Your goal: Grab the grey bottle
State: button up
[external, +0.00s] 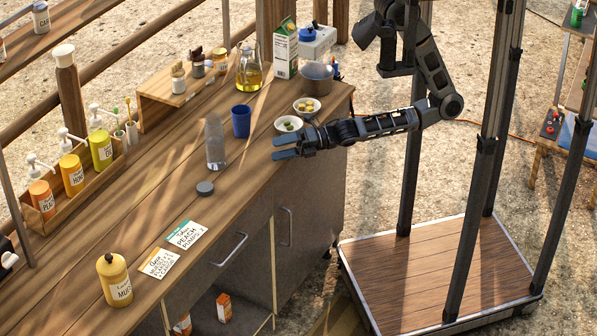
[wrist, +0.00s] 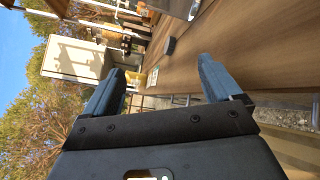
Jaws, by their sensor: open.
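The grey bottle (external: 215,142) is tall, slim and translucent and stands upright on the wooden counter, left of the blue cup. My gripper (external: 275,148) is open and empty, to the right of the bottle and apart from it, near the counter's right edge. Its fingers point left. In the wrist view, which is turned sideways, both fingers (wrist: 162,70) are spread with nothing between them. A pale, cut-off shape at the top edge there (wrist: 182,8) looks like the bottle.
A blue cup (external: 241,121) stands close to the bottle. Bowls (external: 289,125) (external: 307,106) sit behind my gripper. A dark round lid (external: 205,188) and label cards (external: 187,235) lie in front of the bottle. A rack of pump bottles (external: 75,190) is at the left. Counter around the lid is clear.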

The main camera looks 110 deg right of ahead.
aim_at(209, 141)
jog(key=w+d+n, duration=0.1)
jog(key=w+n, duration=0.1)
jog(key=w, duration=0.1)
jog(key=w+n+h+b, duration=0.1)
jog(key=w+n, duration=0.1)
jog(key=w, duration=0.1)
jog(key=w+d+r+n+h, duration=0.1)
jog(key=w+n, duration=0.2)
jog(key=shift+w+d, duration=0.2)
jog(key=shift+d, duration=0.1)
jog(key=w+n, duration=0.1)
jog(key=w+d+n+h, duration=0.1)
jog(key=w, duration=0.1)
jog(key=w+d+r+n+b, duration=0.1)
jog(key=shift+w+d+h, duration=0.15)
jog(key=shift+w+h, duration=0.05)
jog(key=shift+h, duration=0.2)
jog(key=w, duration=0.3)
jog(key=w+d, duration=0.1)
jog(key=w, duration=0.3)
jog(key=shift+w+d+p, duration=0.15)
jog(key=shift+d+p, duration=0.05)
jog(key=shift+p, duration=0.1)
jog(key=c, duration=1.2)
jog(key=shift+r, duration=0.1)
jog(key=shift+c, duration=0.4)
jog(key=shift+r, duration=0.2)
